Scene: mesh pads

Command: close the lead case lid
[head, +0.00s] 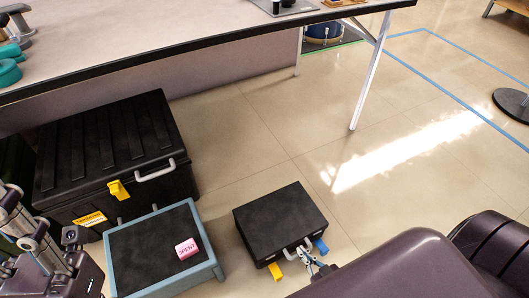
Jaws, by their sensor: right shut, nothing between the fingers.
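A small black case (280,222), which I take to be the lead case, rests on the floor right of centre. Its lid looks down and flat; I cannot tell whether a thin gap remains. My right gripper (312,263) is shut and empty, at the case's front edge between handle and blue latch; contact is unclear. My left gripper (22,226) is partly in view at the left edge, away from this case; its fingertips are unclear.
A large black case (110,145) with a yellow latch stands closed at left. Before it is a blue-grey framed tray (122,258) with a black surface and a pink block (187,249) marked SPENT. A table (180,40) stands above, its leg (370,75) behind.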

